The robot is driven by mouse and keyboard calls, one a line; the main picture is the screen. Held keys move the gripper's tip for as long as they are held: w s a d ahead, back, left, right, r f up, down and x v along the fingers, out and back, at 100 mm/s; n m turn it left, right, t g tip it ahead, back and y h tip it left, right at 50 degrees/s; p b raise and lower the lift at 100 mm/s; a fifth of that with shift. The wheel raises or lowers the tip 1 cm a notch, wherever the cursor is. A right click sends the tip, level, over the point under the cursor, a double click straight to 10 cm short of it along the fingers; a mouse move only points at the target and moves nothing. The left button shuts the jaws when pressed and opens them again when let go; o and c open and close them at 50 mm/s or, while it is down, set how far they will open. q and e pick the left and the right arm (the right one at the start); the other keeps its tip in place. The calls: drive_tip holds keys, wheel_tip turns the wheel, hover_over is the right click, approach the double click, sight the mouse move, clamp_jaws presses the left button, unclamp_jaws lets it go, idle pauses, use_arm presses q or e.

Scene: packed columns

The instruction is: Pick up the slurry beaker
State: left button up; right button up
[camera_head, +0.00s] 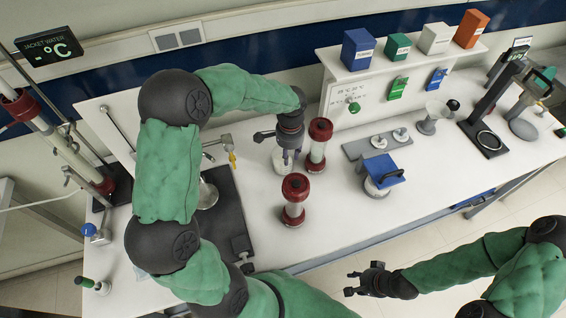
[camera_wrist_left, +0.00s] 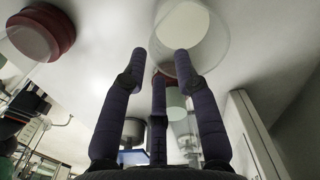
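The slurry beaker (camera_head: 280,166), a clear vessel with pale contents, stands on the white bench, partly hidden beneath my left gripper (camera_head: 288,160). In the left wrist view the beaker (camera_wrist_left: 208,38) is at the top, at the fingertips. The fingers of my left gripper (camera_wrist_left: 161,58) are spread apart there. One finger overlaps the beaker in the picture; I cannot tell whether it touches. My right gripper (camera_head: 349,282) is open and empty, in front of the bench edge.
Two red-capped columns stand close by, one right of the beaker (camera_head: 320,130) and one in front (camera_head: 294,187). A dark sink mat (camera_head: 225,220) lies left. A shelf (camera_head: 340,90) stands behind.

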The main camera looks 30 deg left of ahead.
sight(289, 167)
use_arm(q)
wheel_tip(289, 167, down, 2)
wheel_tip(289, 167, down, 5)
drive_tip(key=shift+f+b, duration=0.1)
drive_tip(key=shift+b, duration=0.7)
clamp_jaws()
